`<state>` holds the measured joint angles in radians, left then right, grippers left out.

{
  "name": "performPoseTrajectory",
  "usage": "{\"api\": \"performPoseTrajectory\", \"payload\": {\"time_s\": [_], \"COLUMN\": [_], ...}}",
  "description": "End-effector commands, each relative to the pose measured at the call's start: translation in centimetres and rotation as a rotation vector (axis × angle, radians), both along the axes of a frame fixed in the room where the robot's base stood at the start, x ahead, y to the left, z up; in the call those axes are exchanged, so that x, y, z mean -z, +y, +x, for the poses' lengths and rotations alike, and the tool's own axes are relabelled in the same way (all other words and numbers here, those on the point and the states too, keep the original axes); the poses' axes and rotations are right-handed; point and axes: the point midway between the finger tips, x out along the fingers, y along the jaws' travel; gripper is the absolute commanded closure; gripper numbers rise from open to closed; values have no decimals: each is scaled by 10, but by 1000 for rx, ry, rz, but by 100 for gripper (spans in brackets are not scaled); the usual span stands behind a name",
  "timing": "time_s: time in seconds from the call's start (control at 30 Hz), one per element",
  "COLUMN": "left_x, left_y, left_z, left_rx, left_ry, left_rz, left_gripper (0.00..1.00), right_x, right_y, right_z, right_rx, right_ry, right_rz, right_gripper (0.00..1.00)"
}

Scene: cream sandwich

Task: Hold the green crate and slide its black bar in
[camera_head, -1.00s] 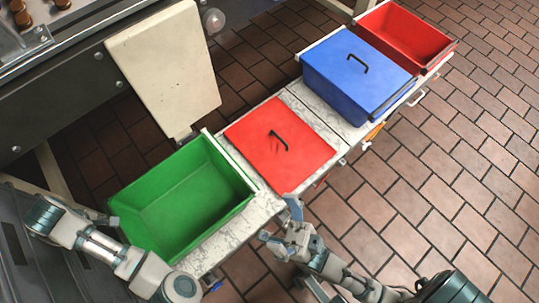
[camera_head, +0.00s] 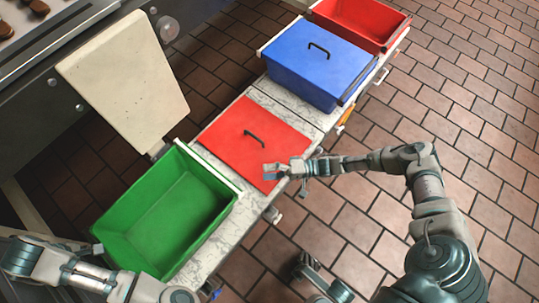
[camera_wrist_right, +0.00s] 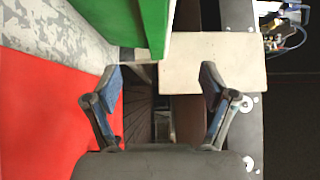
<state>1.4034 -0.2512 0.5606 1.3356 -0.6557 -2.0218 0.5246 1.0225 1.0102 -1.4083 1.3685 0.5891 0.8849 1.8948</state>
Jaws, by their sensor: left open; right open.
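The open, empty green crate (camera_head: 165,215) stands on the near end of the marble-topped counter in the head view. Its green wall also shows at the top of the right wrist view (camera_wrist_right: 153,25). I cannot make out a black bar on it. My left gripper (camera_head: 98,249) is open at the crate's left corner; whether it touches the rim is unclear. My right gripper (camera_head: 271,172) is open and empty over the near right edge of the red lid, right of the crate. Its spread fingers also show in the wrist view (camera_wrist_right: 162,80).
The red lid (camera_head: 235,140) with a black handle (camera_head: 254,134) lies beside the crate. A blue box (camera_head: 310,75) and a red crate (camera_head: 365,22) stand farther along the counter. A cream board (camera_head: 122,82) is behind the green crate. Tiled floor lies to the right.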

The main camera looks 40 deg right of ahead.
Motion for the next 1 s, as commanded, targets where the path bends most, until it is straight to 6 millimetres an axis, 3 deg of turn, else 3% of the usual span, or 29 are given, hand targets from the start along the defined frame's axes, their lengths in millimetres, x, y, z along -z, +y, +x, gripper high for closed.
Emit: {"api": "performPoseTrajectory", "payload": {"time_s": [0.13,0.37,1.0], "left_x": [0,0,0], "left_y": [0,0,0], "left_z": [0,0,0], "left_rx": [0,0,0], "left_ry": [1,1,0], "left_rz": [-1,-1,0], "left_gripper": [58,58,58], "right_x": [2,2,1], "right_y": [-14,-7,94], "right_z": [3,9,92], "right_rx": [15,16,14], "right_ry": [27,28,26], "right_rz": [-4,-1,-1], "right_gripper": [17,17,17]}}
